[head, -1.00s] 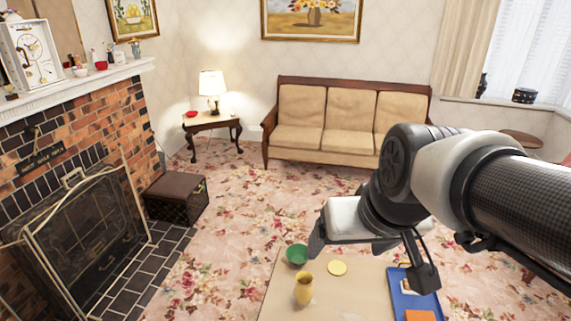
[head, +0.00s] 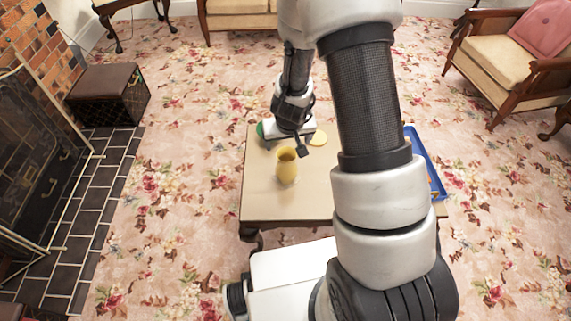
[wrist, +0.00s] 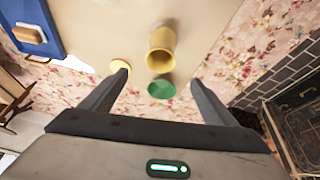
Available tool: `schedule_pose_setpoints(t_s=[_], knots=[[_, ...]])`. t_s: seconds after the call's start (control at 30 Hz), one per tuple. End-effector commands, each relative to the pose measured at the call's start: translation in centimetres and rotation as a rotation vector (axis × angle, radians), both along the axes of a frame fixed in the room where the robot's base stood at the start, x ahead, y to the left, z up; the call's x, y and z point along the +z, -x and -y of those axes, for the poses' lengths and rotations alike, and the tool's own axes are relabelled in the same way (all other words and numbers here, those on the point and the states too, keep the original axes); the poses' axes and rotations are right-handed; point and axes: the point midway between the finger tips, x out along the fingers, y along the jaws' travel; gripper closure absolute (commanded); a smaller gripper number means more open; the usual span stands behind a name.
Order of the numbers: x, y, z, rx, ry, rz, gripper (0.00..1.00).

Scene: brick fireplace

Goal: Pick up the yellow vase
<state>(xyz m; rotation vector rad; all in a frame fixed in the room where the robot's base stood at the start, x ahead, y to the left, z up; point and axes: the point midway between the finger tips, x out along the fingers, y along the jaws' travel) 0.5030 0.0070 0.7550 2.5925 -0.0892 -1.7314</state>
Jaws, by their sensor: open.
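The yellow vase (head: 287,166) stands upright on the low beige table (head: 270,203), left of my arm in the head view. In the wrist view the vase (wrist: 161,50) shows ahead of my gripper (wrist: 158,80), between the lines of its two fingers. The fingers are apart and empty. In the head view my gripper (head: 280,130) is above the table's far edge, just beyond the vase, and its fingertips are hard to make out.
A green bowl (wrist: 161,88) and a yellow disc (wrist: 120,67) lie near the vase. A blue tray (wrist: 30,30) with items is on the table's other side. A dark fireplace screen (head: 35,150) and a brown box stool (head: 110,93) stand to the left.

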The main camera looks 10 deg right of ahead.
Motion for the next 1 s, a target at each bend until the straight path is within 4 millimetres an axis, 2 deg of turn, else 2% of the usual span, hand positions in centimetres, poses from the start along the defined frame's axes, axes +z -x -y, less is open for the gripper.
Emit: schedule_pose_setpoints(t_s=[0.03, 0.3, 0.4, 0.63, 0.83, 1.0], knots=[[-1.6, -0.4, 0.2, -0.002, -0.001, -0.003, 0.19], [-6.8, -2.5, 0.4, -0.002, -0.002, -0.003, 0.19], [-8.0, -3.2, 0.5, -0.001, -0.001, -0.002, 0.19], [-9.4, -3.7, 0.5, 0.001, -0.002, -0.001, 0.19], [-12.6, -4.1, 0.5, -0.001, -0.003, -0.003, 0.19], [-13.8, -4.9, 0.6, 0.001, -0.002, -0.001, 0.19]])
